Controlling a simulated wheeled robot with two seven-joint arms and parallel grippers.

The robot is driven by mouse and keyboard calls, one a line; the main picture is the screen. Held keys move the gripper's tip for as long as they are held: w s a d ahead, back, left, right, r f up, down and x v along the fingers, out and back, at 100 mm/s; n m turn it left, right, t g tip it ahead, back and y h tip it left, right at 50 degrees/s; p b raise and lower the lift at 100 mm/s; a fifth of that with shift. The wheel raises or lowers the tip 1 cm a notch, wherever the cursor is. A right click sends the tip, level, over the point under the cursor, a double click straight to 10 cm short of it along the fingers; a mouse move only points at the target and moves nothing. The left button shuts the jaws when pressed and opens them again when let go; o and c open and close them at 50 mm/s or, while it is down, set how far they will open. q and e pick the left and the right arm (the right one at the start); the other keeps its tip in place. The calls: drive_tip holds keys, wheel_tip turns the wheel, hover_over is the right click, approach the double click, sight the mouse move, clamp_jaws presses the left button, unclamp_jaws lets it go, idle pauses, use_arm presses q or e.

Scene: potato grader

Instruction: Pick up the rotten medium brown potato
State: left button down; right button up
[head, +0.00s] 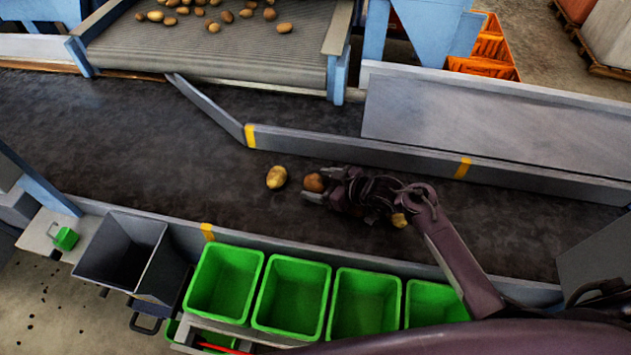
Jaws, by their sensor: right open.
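A brown potato (314,182) lies on the dark belt, right at the fingertips of my right gripper (318,184). The gripper is open, its two fingers pointing left, one on the far side and one on the near side of the potato. I cannot tell whether they touch it. A yellower potato (276,177) lies just to the left, apart from the gripper. Another yellowish potato (400,220) lies to the right, beside my right wrist and partly hidden by it. Rot is too small to make out on any of them. My left gripper is not in view.
Several green bins (224,283) and a dark grey bin (122,250) stand along the belt's near edge. A grey guide rail (350,150) with yellow marks runs behind the gripper. More potatoes lie on the upper conveyor (215,45). The belt's left part is clear.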

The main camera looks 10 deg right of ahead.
drive_tip(key=c, duration=1.1)
